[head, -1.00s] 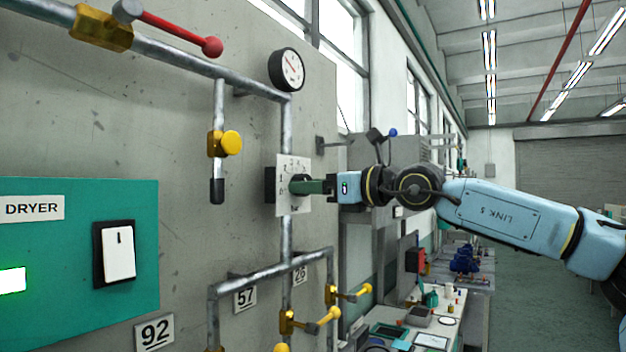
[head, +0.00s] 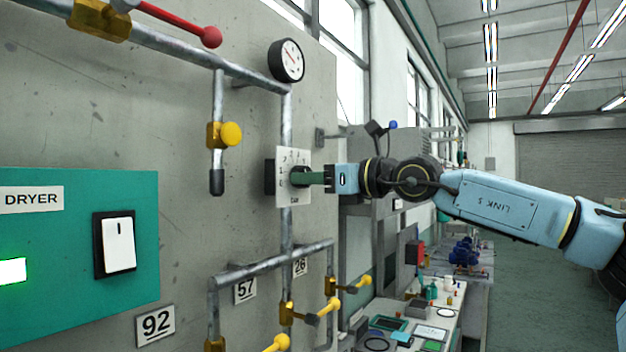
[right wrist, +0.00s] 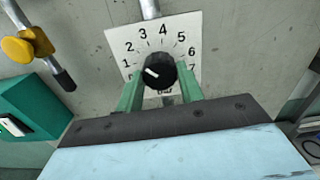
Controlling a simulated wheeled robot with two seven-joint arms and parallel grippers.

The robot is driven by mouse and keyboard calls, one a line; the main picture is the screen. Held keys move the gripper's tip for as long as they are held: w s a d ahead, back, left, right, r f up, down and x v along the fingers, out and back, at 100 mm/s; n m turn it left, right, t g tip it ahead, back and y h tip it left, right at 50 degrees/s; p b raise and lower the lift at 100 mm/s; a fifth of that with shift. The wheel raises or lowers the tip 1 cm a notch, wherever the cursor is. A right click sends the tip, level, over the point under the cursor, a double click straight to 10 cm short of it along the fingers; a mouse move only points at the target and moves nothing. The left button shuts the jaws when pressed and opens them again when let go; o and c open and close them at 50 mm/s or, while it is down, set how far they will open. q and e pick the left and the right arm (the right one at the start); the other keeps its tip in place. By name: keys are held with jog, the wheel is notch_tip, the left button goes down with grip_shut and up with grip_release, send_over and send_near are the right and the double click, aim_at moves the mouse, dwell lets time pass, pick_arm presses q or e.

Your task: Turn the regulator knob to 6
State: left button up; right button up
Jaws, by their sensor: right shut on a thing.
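The regulator knob (right wrist: 158,73) is black and round, with a white pointer mark on the left of its face, aimed roughly at the 1. It sits on a white dial plate (right wrist: 119,37) with numbers around it; 1 through 7 show. My right gripper (right wrist: 159,92) has a green finger on each side of the knob and is shut on it. In the head view the right gripper (head: 308,178) reaches the dial plate (head: 290,198) from the right; the knob is mostly hidden there. My left gripper is not in view.
A gauge (head: 287,60) is above the dial. A yellow-handled valve (head: 231,134) hangs to the left, and more yellow-handled valves (head: 328,307) lie below. The green dryer panel (head: 75,210) is at far left. A cluttered bench (head: 440,330) stands at lower right.

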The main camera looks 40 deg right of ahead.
jog(key=shift+a+r+m+p, duration=0.1)
jog(key=shift+m+p, duration=1.1)
jog(key=shift+m, duration=10.6)
jog(key=o, duration=1)
